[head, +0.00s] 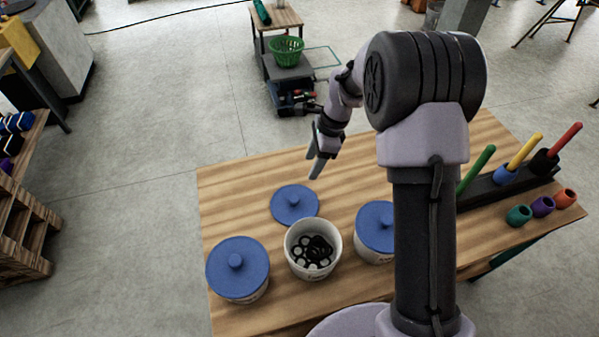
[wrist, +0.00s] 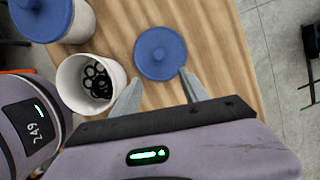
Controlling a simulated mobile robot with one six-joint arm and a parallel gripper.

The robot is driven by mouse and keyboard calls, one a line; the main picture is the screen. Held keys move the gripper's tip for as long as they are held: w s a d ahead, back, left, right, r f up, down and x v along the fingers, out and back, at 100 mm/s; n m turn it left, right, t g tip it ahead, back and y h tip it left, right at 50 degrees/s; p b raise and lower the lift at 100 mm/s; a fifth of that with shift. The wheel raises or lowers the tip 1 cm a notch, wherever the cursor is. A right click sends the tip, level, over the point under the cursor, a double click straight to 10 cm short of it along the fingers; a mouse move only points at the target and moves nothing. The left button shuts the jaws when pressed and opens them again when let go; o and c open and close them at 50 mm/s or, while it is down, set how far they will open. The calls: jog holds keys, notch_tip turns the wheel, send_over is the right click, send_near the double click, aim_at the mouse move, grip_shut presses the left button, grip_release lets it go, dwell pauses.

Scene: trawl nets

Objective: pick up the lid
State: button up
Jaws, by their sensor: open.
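A round blue lid (head: 295,204) with a small knob lies flat on the wooden table, behind the open white tub (head: 297,262). The lid also shows in the wrist view (wrist: 161,54), just beyond my fingertips. The tub holds several black ring-like parts, seen in the wrist view too (wrist: 70,88). My gripper (head: 316,170) is above the table, behind and a little right of the lid. In the wrist view its two fingers (wrist: 160,85) are spread apart with nothing between them.
Two more tubs with blue lids on stand beside the open tub, one at left (head: 237,268) and one at right (head: 376,230), partly hidden by my arm. A dark rack with coloured handles (head: 505,185) and several small coloured cups (head: 542,206) occupy the table's right end.

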jog(key=b, duration=0.4)
send_over(295, 199)
jog(key=d, duration=0.2)
notch_tip(295, 199, down, 12)
jog(key=shift+w, duration=0.1)
jog(key=b+x, duration=0.2)
jog(key=x, duration=0.3)
jog(key=shift+a+f, duration=0.25)
jog(key=shift+r, duration=0.15)
jog(key=shift+c, duration=0.2)
grip_shut()
